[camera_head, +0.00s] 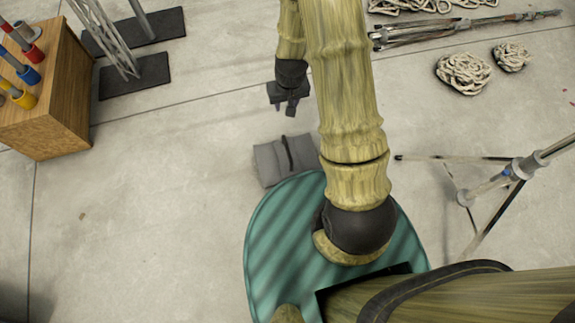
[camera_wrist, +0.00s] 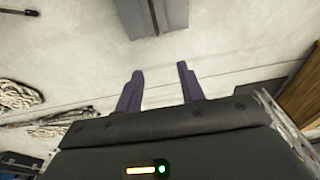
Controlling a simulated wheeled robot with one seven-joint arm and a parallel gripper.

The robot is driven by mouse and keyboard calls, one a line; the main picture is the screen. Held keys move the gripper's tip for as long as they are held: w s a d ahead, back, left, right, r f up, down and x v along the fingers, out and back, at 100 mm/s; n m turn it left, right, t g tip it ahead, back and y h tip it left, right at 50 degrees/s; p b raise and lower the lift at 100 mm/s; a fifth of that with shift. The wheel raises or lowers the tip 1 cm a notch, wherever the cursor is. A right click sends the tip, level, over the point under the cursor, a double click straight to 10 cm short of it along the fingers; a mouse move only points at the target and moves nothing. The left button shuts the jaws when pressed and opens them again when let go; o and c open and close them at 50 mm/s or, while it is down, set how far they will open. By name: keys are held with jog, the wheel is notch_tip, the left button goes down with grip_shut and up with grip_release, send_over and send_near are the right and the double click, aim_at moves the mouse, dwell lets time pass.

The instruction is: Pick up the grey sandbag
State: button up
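The grey sandbag (camera_head: 286,160) lies on the concrete floor in the head view, just beyond the edge of my green base. A dark strap crosses its middle, and my arm stands close to its right side. In the wrist view the sandbag (camera_wrist: 152,18) shows at the top edge, partly cut off. My gripper (camera_head: 288,107) hangs above the floor, beyond the sandbag in the head view and apart from it. In the wrist view its two purple-dark fingers (camera_wrist: 160,72) are spread, with only bare floor between them.
A wooden box (camera_head: 50,90) with coloured tubes stands at the upper left, beside dark base plates (camera_head: 135,76). Coiled ropes (camera_head: 463,73) and folded stands (camera_head: 440,32) lie at the upper right. A tripod stand (camera_head: 490,185) is at the right. Floor left of the sandbag is clear.

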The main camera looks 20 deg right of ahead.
jog(key=b, duration=0.8)
send_over(287, 149)
jog(key=s, duration=0.1)
notch_tip(287, 149, down, 18)
jog(key=shift+a+r, duration=0.15)
jog(key=shift+r, duration=0.1)
jog(key=f+b, duration=0.2)
jog(key=f, duration=0.2)
jog(key=w+f+b, duration=0.1)
jog(key=f+b, duration=0.2)
jog(key=f, duration=0.1)
jog(key=f+b, duration=0.2)
jog(key=f, duration=0.2)
jog(key=shift+w, duration=0.15)
jog(key=shift+f+b, duration=0.1)
jog(key=shift+b, duration=0.2)
jog(key=f+b, duration=0.2)
jog(key=f, duration=0.1)
jog(key=f+b, duration=0.1)
jog(key=b, duration=0.1)
jog(key=shift+d+f, duration=0.15)
jog(key=shift+d, duration=0.1)
jog(key=shift+f+b, duration=0.3)
jog(key=shift+f, duration=0.2)
jog(key=shift+r, duration=0.1)
